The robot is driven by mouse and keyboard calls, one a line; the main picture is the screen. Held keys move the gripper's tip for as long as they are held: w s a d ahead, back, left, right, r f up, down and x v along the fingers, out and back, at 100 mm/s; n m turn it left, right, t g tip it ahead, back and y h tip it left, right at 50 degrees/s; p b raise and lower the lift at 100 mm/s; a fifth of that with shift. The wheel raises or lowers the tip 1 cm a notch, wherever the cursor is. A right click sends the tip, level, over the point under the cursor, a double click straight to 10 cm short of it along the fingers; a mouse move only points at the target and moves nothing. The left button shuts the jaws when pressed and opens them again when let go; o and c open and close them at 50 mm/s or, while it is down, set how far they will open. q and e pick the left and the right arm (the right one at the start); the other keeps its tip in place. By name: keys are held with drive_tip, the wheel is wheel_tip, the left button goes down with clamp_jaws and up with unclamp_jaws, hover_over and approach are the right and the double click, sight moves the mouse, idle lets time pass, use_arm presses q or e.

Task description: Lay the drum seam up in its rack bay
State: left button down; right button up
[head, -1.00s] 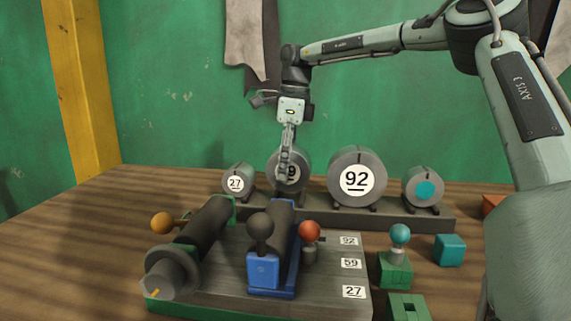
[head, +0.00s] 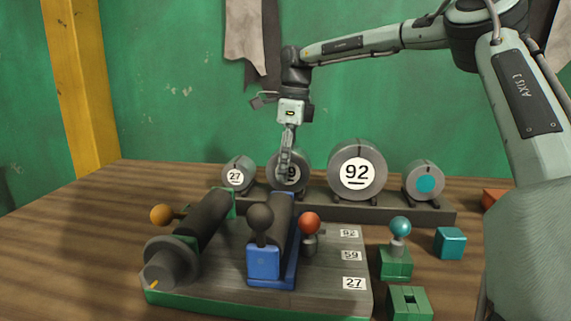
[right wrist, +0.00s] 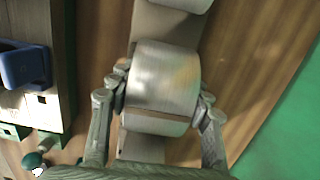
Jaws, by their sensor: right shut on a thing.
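The drum (head: 302,168) stands on the rack (head: 320,209), between the drum marked 27 (head: 238,171) and the larger drum marked 92 (head: 343,167). Its white label shows a 9; the rest is behind my finger. My right gripper (head: 286,172) comes down on it from above. In the right wrist view the fingers (right wrist: 160,108) are shut on the drum (right wrist: 163,75), one on each side. My left gripper is not in view.
A fourth drum with a teal spot (head: 424,181) stands at the rack's right end. In front is a board (head: 325,268) with dark rollers and ball-topped levers. Teal (head: 450,243) and green (head: 410,303) blocks lie to the right. The table's left side is clear.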

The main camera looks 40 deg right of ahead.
drive_tip(key=o, duration=1.4)
drive_tip(key=shift+o, duration=0.2)
drive_tip(key=shift+r, duration=0.1)
drive_tip(key=r, duration=0.8)
drive_tip(key=s+d+r, duration=0.1)
drive_tip(key=r, duration=0.3)
drive_tip(key=shift+f, duration=0.1)
